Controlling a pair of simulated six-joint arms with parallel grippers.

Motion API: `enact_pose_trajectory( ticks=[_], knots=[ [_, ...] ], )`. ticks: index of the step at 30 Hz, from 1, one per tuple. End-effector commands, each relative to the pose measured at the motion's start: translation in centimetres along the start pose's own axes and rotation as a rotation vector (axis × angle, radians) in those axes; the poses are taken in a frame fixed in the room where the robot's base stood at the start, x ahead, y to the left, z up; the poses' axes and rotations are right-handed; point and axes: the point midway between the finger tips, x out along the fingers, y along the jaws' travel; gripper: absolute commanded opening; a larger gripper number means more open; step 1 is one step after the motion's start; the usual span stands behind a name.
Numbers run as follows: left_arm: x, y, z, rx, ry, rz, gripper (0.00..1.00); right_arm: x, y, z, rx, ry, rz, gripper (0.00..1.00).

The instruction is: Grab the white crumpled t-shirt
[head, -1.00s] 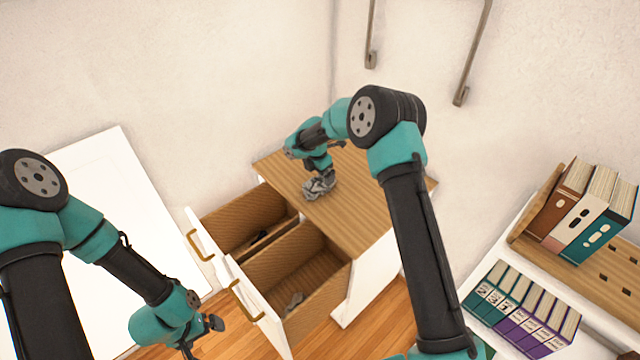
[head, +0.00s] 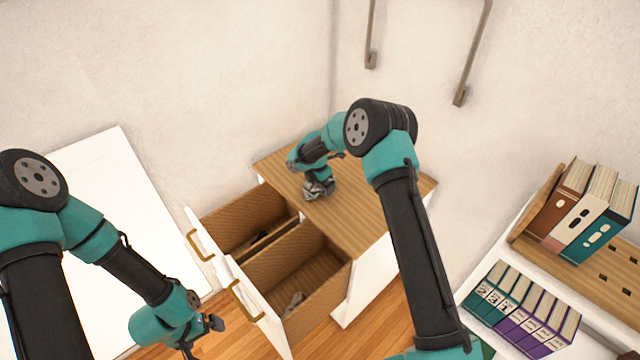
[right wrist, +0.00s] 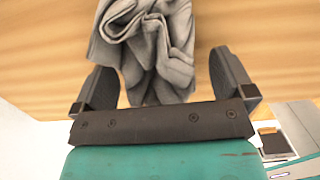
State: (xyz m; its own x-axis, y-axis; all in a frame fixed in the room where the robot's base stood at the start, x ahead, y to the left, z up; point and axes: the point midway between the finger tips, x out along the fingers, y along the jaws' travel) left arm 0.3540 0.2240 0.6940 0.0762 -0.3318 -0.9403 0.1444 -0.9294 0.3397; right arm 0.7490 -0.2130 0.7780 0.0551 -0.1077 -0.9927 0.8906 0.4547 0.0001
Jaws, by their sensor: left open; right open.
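A crumpled grey-white cloth (head: 318,188), which looks like the t-shirt, lies on the wooden top of the cabinet near its left edge. In the right wrist view the folded cloth (right wrist: 150,45) fills the upper middle. My right gripper (right wrist: 165,85) is open, with one finger on each side of the cloth's near part. In the head view the right gripper is mostly hidden by its own wrist above the cloth. My left gripper (head: 203,338) is open and empty, low in front of the open drawers.
A shelf with books (head: 590,210) and binders stands at right. The cabinet top right of the cloth is clear.

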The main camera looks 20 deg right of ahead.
Motion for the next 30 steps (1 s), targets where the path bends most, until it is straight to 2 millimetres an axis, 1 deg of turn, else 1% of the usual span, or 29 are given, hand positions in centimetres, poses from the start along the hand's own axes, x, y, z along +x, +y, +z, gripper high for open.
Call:
enact_pose_trajectory(
  ticks=[8, 23, 24, 30],
  knots=[
    [0.0, 0.0, 0.0, 0.0, 0.0, 0.0, 1.0, -0.03, 0.0, -0.01, 0.0, 0.0, 0.0, 1.0],
    [0.0, 0.0, 0.0, 0.0, 0.0, 0.0, 1.0, -0.04, 0.0, 0.0, 0.0, 0.0, 0.0, 0.52],
    [0.0, 0.0, 0.0, 0.0, 0.0, 0.0, 1.0, -0.06, 0.01, 0.01, 0.0, 0.0, 0.0, 0.51],
    [0.0, 0.0, 0.0, 0.0, 0.0, 0.0, 1.0, -0.09, 0.01, 0.01, 0.0, 0.0, 0.001, 0.51]
  ],
)
